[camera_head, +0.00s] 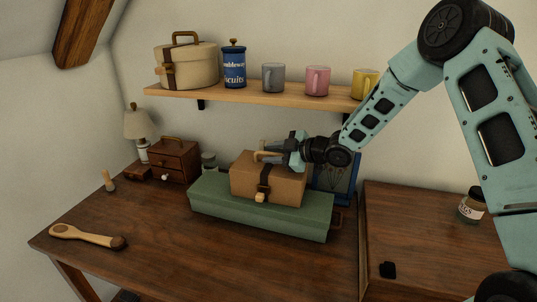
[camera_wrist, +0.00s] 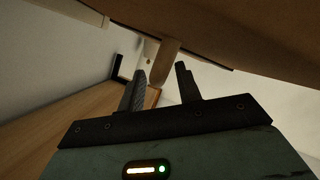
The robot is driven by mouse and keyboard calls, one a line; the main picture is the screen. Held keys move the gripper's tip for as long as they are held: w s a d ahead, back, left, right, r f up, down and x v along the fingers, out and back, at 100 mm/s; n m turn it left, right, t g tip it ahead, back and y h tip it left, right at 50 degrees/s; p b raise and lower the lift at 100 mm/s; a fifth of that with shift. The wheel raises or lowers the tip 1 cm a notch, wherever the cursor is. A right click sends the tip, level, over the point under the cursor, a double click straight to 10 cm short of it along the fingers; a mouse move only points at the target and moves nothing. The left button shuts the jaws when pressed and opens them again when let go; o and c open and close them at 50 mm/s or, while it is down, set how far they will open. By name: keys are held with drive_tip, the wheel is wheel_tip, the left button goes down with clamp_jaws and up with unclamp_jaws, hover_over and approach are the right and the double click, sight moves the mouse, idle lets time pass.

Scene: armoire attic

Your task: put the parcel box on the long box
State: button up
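The parcel box (camera_head: 280,186), brown cardboard with a dark strap, a tan tag and a tan handle (camera_head: 262,154) on top, sits on the long box (camera_head: 245,212). The long box is green and lies flat on the desk. My gripper (camera_head: 279,154) is at the top of the parcel box, beside the handle. In the wrist view my gripper (camera_wrist: 160,72) has its fingers apart, with the handle (camera_wrist: 168,62) at the gap between the tips. The brown surface of the parcel box (camera_wrist: 230,25) fills the upper right there. I cannot tell whether a finger touches the handle.
A wall shelf (camera_head: 247,93) with a round case, a blue tin and several mugs hangs above. A small drawer chest (camera_head: 175,160) and a lamp (camera_head: 138,128) stand at left. A brush (camera_head: 85,237) lies front left. A jar (camera_head: 472,205) stands right. The desk front is clear.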

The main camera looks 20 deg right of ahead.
drive_tip(key=v, duration=1)
drive_tip(key=shift+d+b, duration=0.1)
drive_tip(key=shift+b, duration=0.3)
drive_tip(key=s+a+m+g+h, duration=0.35)
drive_tip(key=s+a+h, duration=0.25)
drive_tip(key=s+a, duration=0.5)
drive_tip(key=s+a+m+g+h, duration=0.1)
drive_tip(key=s+a+m+g, duration=0.1)
drive_tip(key=s, duration=1.1)
drive_tip(key=s+a+r+m+g+h, duration=0.1)
drive_tip(key=s+g, duration=0.4)
drive_tip(key=s, duration=0.8)
drive_tip(key=shift+a+r+m+h, duration=0.25)
drive_tip(key=shift+a+m+h, duration=0.25)
drive_tip(key=shift+a+m, duration=0.35)
